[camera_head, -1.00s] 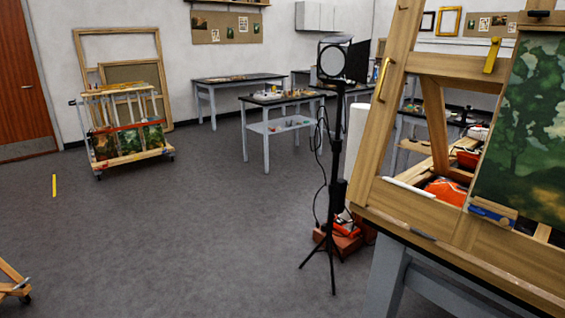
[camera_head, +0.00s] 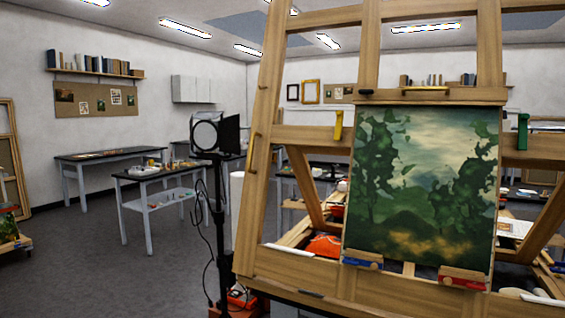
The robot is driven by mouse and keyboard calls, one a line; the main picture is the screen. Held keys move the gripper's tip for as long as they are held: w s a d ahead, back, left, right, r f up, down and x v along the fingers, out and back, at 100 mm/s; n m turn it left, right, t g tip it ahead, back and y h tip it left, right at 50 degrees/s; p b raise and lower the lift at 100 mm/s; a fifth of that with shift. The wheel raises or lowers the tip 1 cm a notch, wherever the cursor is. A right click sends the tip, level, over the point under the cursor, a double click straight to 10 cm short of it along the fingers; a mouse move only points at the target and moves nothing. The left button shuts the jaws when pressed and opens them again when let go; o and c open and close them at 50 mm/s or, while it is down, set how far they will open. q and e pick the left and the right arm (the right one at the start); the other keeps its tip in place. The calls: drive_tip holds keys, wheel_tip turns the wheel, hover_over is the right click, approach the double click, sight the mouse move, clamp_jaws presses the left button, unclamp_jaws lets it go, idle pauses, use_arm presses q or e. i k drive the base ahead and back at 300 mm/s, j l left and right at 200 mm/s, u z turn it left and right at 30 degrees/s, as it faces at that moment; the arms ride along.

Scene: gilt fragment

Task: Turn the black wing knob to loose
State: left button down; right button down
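A wooden easel (camera_head: 262,120) stands close in front on the right half of the view and holds a green landscape painting (camera_head: 420,190). A small dark piece that looks like the black wing knob (camera_head: 366,92) sits on the easel's upper crossbar, just above the painting's top left corner. It is too small to tell its exact turn. Neither of my grippers is in view.
A yellow clamp (camera_head: 338,125) and a green clamp (camera_head: 522,131) are at the painting's sides. A black lamp on a stand (camera_head: 217,150), with a hanging cable, stands left of the easel. Work tables (camera_head: 150,174) are farther back. The grey floor (camera_head: 110,270) at left is open.

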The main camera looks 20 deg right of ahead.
sight(366, 92)
drive_tip(key=z, duration=1.6)
